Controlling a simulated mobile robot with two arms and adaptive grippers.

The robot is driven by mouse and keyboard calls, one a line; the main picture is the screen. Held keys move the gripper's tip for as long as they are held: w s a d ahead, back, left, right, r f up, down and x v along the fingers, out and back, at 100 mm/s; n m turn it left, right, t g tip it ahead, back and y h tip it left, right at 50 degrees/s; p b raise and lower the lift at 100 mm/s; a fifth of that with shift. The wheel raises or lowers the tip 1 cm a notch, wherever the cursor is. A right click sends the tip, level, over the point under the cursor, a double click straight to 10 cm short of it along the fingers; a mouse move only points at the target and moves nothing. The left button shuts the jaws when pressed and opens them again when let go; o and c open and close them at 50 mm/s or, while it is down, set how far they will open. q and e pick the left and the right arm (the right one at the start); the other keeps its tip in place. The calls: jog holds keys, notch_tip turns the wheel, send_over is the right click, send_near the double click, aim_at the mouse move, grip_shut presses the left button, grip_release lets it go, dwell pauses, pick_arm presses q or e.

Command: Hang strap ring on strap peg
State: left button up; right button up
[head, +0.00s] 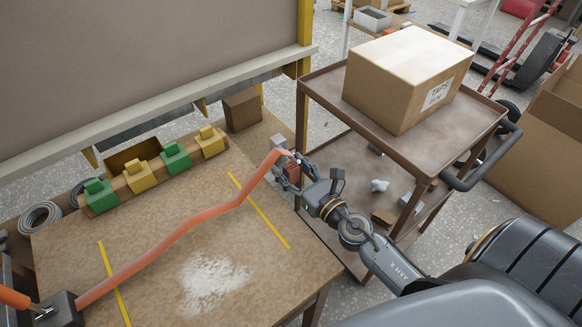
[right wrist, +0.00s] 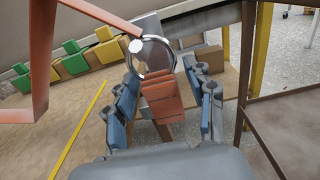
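The orange strap (head: 195,232) runs from a dark block (head: 62,308) at the lower left of the head view up to my right gripper (head: 288,171). In the right wrist view, the metal strap ring (right wrist: 172,60) is upright above an orange tab (right wrist: 163,98). A white round peg end (right wrist: 135,46) overlaps the ring's left side; I cannot tell whether the ring is around the peg. My right gripper (right wrist: 168,108) has its fingers spread on either side of the tab, with a gap at the right finger. My left gripper is not in view.
A brown cart (head: 325,92) with a cardboard box (head: 385,90) stands beside the wooden table (head: 150,235). Green and yellow blocks (head: 142,174) line the table's back edge. A coiled grey hose (head: 40,217) lies at the left.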

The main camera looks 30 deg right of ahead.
jog(key=shift+s, duration=0.75)
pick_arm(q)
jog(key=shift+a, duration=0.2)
pick_arm(e)
jog(key=s+d, duration=0.1)
jog(key=s, duration=0.9)
jog(key=shift+s+d, duration=0.2)
jog(key=shift+d, duration=0.15)
